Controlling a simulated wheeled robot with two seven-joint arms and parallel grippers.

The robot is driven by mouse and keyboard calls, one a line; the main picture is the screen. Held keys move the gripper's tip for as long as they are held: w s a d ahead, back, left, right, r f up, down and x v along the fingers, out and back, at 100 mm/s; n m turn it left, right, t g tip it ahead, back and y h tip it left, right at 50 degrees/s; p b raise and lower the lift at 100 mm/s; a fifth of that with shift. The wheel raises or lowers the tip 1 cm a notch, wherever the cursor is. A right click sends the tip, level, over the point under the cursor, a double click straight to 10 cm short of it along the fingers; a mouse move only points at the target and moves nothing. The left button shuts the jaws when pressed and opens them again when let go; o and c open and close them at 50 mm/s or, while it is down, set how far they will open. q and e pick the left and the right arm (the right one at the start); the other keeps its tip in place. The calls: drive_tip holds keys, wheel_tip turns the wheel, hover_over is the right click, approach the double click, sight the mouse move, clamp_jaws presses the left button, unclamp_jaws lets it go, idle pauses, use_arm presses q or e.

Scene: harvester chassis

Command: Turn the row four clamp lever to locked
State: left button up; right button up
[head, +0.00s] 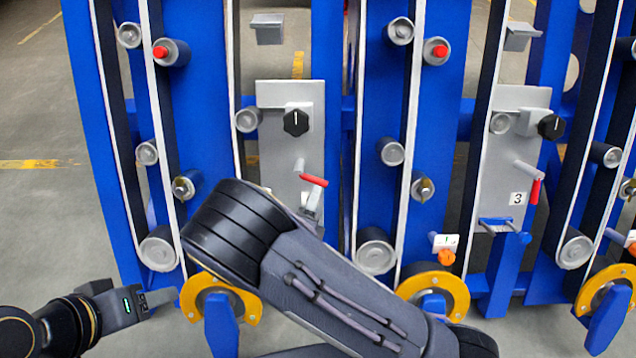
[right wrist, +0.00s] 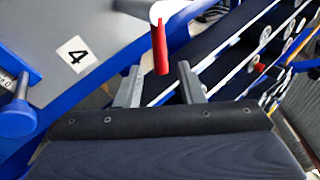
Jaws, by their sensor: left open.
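The row four clamp lever (head: 313,180) has a red handle on a grey pivot. In the head view it points right and slightly down from the grey plate (head: 277,150). In the right wrist view the red handle (right wrist: 160,47) stands between and just beyond the fingertips of my right gripper (right wrist: 160,82), near the "4" label (right wrist: 77,54). The fingers are apart, with no clear contact on the handle. In the head view my right arm hides most of that gripper and the lower plate. My left gripper (head: 158,298) is open and empty at the lower left, away from the lever.
A black knob (head: 296,122) sits above the lever. The neighbouring row has a plate labelled "3" (head: 518,198) with its own red lever (head: 536,190) pointing down. Blue frames, belts and rollers stand close on both sides. Open floor (head: 45,220) lies at the left.

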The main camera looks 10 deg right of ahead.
sight(319, 179)
drive_tip(key=b+x, duration=0.1)
drive_tip(key=x, duration=0.5)
drive_tip(key=shift+d, duration=0.1)
drive_tip(key=shift+c, duration=0.3)
clamp_jaws()
